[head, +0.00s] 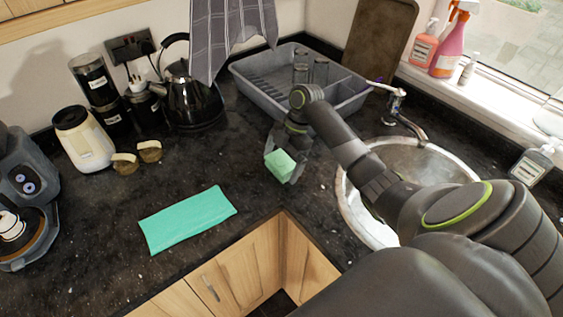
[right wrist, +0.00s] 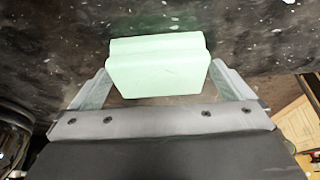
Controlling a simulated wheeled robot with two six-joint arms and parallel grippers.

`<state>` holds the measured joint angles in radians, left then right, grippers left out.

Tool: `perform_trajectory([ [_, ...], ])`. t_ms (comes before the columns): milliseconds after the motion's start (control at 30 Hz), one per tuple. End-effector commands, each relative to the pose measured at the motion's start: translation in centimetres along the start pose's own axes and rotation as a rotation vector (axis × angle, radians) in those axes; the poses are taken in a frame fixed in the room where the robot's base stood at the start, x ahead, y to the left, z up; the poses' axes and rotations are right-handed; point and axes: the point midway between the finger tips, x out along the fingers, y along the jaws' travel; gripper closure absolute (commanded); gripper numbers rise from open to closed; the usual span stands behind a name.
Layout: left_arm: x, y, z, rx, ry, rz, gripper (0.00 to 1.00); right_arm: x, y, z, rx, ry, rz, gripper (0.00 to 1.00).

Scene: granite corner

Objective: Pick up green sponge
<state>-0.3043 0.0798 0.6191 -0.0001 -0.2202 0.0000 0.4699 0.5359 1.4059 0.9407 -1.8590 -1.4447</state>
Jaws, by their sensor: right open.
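The green sponge (head: 280,164) is a small pale green block on the dark granite counter, left of the sink. In the right wrist view the sponge (right wrist: 158,66) sits between and just beyond the fingertips. My right gripper (head: 289,163) is at the sponge, its fingers on either side. In the right wrist view the gripper (right wrist: 165,88) is open, with a finger near each end of the sponge. I cannot tell whether either finger touches it. My left gripper is not in view.
A teal cloth (head: 187,218) lies on the counter to the left. A grey dish rack (head: 262,95) with glasses stands behind my gripper. A round sink (head: 352,212) and tap (head: 405,115) are at right. A black kettle (head: 190,100) stands at back left.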

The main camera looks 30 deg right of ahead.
Motion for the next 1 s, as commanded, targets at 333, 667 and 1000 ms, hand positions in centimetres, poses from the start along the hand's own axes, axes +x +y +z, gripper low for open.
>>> perform_trajectory([
  [333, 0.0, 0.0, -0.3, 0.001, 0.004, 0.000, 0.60, 0.4, 0.0, 0.0, -0.001, 0.000, 0.000, 0.09],
  [667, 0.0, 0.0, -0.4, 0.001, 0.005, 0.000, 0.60, 0.3, 0.0, 0.0, -0.001, 0.000, 0.001, 0.42],
  [1000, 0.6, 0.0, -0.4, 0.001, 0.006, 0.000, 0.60, -1.6, 0.1, -0.7, -0.004, -0.002, 0.004, 0.42],
])
